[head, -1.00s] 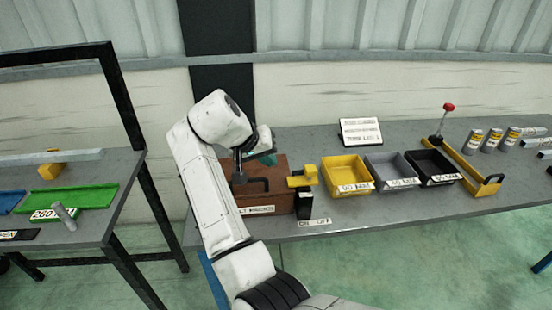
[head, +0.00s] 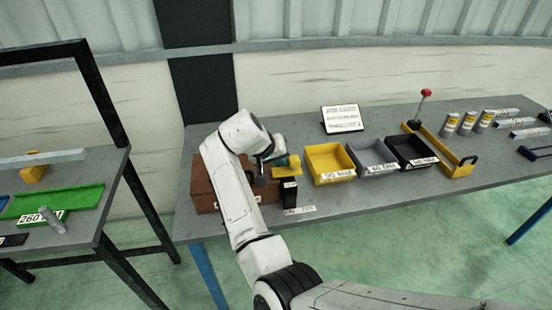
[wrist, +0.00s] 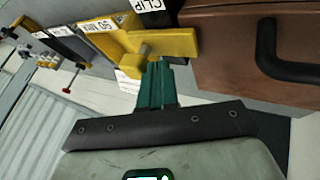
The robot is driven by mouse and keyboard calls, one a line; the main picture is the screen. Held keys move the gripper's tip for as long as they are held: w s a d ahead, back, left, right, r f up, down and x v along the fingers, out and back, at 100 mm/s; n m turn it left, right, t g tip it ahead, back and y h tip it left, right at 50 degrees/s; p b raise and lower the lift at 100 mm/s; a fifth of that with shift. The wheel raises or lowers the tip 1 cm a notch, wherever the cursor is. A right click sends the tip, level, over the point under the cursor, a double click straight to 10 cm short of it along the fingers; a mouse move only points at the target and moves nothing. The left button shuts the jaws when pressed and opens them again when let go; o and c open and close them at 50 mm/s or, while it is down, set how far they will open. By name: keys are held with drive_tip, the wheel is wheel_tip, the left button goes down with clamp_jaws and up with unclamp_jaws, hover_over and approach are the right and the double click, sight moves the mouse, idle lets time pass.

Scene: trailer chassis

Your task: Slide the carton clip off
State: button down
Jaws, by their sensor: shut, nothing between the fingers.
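The yellow carton clip (head: 286,171) sits on top of a small upright black carton (head: 289,190) near the table's front edge. In the wrist view the clip (wrist: 175,42) is a yellow bar with a short stub, just beyond my fingertips. My gripper (head: 283,160) is beside and behind the clip in the head view. Its green fingers (wrist: 155,72) are shut together and empty, pointing at the clip's stub. I cannot tell whether they touch it. My arm hides part of the area left of the clip.
A brown case (head: 205,187) with a dark handle (wrist: 285,55) stands close left of the carton, partly behind my arm. Yellow (head: 330,163), grey (head: 373,157) and black (head: 411,152) bins stand to the right. A sign (head: 342,119) stands behind. The front right table is clear.

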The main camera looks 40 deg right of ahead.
sight(295, 159)
drive_tip(key=s+d, duration=0.1)
drive_tip(key=s+d+p, duration=0.1)
drive_tip(key=d, duration=0.1)
drive_tip(key=shift+s+d, duration=0.15)
drive_tip(key=shift+d, duration=0.1)
drive_tip(key=shift+a, duration=0.1)
